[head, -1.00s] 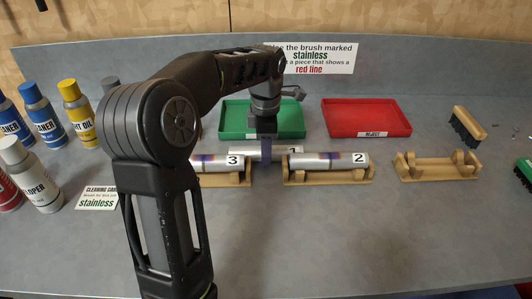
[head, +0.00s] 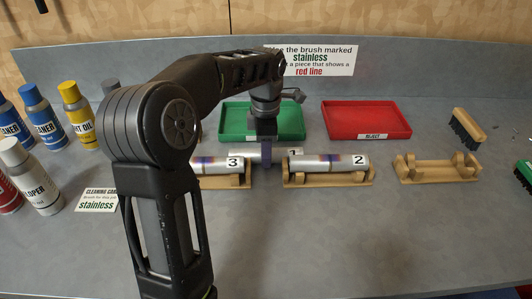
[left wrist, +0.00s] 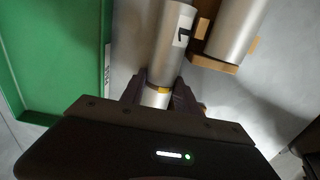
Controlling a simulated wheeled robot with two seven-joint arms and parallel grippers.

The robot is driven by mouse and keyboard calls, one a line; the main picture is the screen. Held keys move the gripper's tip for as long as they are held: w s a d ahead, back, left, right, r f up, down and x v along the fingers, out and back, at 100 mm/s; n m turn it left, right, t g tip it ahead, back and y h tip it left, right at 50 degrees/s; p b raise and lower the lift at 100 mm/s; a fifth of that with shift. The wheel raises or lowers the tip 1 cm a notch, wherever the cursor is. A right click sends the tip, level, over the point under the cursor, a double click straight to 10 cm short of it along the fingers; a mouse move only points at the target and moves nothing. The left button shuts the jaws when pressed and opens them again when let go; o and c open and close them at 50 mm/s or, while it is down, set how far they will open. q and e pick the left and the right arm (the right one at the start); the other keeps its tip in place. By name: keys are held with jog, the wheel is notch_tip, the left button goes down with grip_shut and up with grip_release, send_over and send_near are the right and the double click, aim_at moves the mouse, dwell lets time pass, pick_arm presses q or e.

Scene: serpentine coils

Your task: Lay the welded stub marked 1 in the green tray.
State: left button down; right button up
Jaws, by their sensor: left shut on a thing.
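The stub marked 1 (head: 284,152) is a silver tube behind stubs 2 and 3 in the head view, partly hidden by them. My left gripper (head: 265,152) points down and is shut on it. In the left wrist view, the stub (left wrist: 172,45) lies between the fingers of my left gripper (left wrist: 160,92), with its label turned sideways. The green tray (head: 290,120) stands just behind the stub; it also shows in the left wrist view (left wrist: 60,60) to the left. I cannot tell whether the stub touches the bench. My right gripper is not in view.
Stub 3 (head: 215,163) and stub 2 (head: 330,162) rest on wooden cradles in front. An empty cradle (head: 437,168) stands at right. Spray cans (head: 77,112) and a sign (head: 97,198) stand left. The front bench is clear.

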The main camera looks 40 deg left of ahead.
aim_at(266, 170)
pick_arm(q)
jog(key=shift+r, duration=0.1)
jog(key=shift+r, duration=0.85)
notch_tip(266, 170, up, 6)
jog(key=shift+f+p, duration=0.2)
jog(key=shift+p, duration=0.65)
jog(key=s+d+b, duration=0.1)
jog(key=s+d, duration=1)
jog(key=s, duration=0.2)
jog(key=shift+s+d+f, duration=0.25)
jog(key=shift+s+d, duration=0.05)
jog(key=shift+s, duration=0.1)
